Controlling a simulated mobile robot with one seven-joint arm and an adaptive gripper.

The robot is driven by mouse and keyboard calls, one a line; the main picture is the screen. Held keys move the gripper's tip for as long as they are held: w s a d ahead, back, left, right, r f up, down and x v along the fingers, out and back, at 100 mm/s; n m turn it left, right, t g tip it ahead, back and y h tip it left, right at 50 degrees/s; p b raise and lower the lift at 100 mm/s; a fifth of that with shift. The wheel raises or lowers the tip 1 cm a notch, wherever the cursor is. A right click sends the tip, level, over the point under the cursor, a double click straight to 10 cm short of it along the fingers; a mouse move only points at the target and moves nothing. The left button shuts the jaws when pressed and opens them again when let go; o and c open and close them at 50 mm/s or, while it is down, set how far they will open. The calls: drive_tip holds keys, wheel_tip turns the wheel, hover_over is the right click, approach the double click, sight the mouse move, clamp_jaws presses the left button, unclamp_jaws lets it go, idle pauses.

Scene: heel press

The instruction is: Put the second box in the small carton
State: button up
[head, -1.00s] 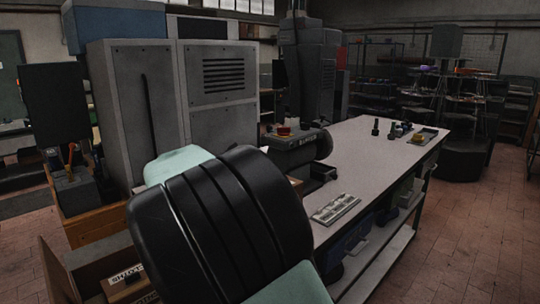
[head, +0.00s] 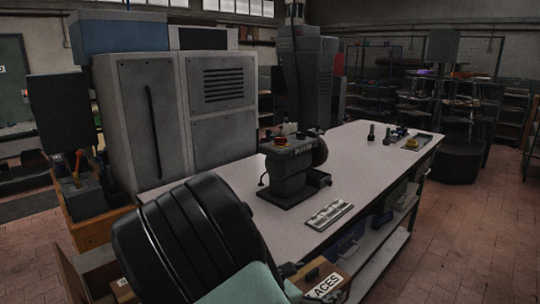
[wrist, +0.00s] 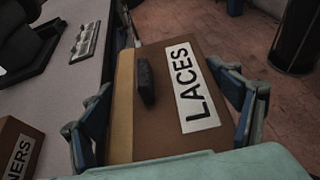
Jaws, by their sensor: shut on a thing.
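My gripper (wrist: 165,95) is shut on a brown box with a white LACES label (wrist: 195,85). Its two fingers lie along opposite sides of the box, and a black knob sits on the box's face. In the head view the LACES box (head: 326,284) shows at the bottom, partly behind my arm, near the bench's front side. An open brown container (head: 68,276), possibly the small carton, stands at the lower left of the head view, partly behind my arm. Another brown box, with a label ending in NERS (wrist: 18,148), is cut off at the wrist view's left edge.
The long pale bench (head: 350,165) carries a dark press (head: 290,170) with a red-yellow button, a ribbed metal plate (head: 328,215) and small tools at its far end. Grey cabinets (head: 180,110) stand behind. The floor at right (head: 470,240) is clear.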

sight(325, 291)
drive_tip(key=s+d, duration=0.1)
drive_tip(key=s+d+f, duration=0.1)
drive_tip(key=shift+s+f, duration=0.1)
drive_tip(key=shift+s, duration=0.2)
drive_tip(key=shift+w, duration=0.2)
idle(0.4)
